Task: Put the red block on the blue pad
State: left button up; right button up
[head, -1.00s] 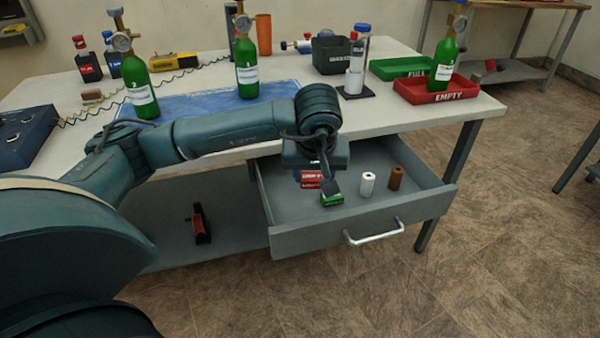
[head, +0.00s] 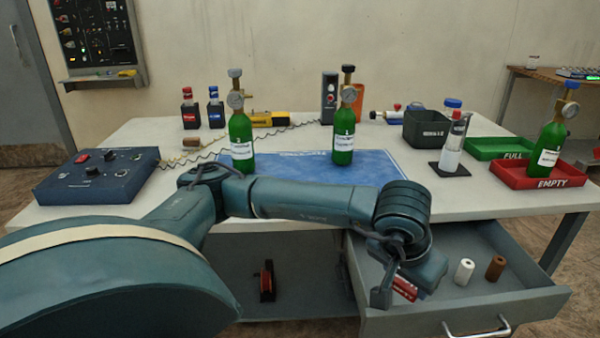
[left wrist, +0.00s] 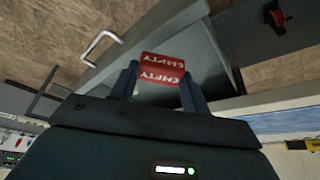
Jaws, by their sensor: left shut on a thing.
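The red block (left wrist: 162,68), with white EMPTY lettering, is between the two fingers of my left gripper (left wrist: 160,88) in the left wrist view. My left gripper (head: 398,290) is shut on it. In the head view only a small part of the red block (head: 405,288) shows beside the gripper, at the left part of the open drawer. I cannot tell its exact height over the drawer floor. The blue pad (head: 385,168) lies flat on the table top, behind my left arm, which hides its front part. My right gripper is not in view.
Two green bottles (head: 241,143) (head: 344,135) stand at the blue pad. The open drawer (head: 488,300) holds a white cylinder (head: 464,271) and a brown cylinder (head: 495,268). A dark blue box (head: 97,176) is at left; red (head: 537,176) and green (head: 500,147) trays are at right.

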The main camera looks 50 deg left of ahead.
aim_at(295, 174)
jog(key=k+j+z, duration=0.1)
jog(key=j, duration=0.35)
jog(key=k+j+z, duration=0.1)
jog(key=k+j, duration=0.15)
jog(key=j, duration=0.15)
jog(key=k+j+z, duration=0.1)
jog(key=j, duration=0.3)
jog(key=k+j+z, duration=0.1)
jog(key=k+j, duration=0.15)
jog(key=j, duration=0.15)
jog(key=k+j+z, duration=0.1)
jog(key=j, duration=0.25)
jog(key=i, duration=0.35)
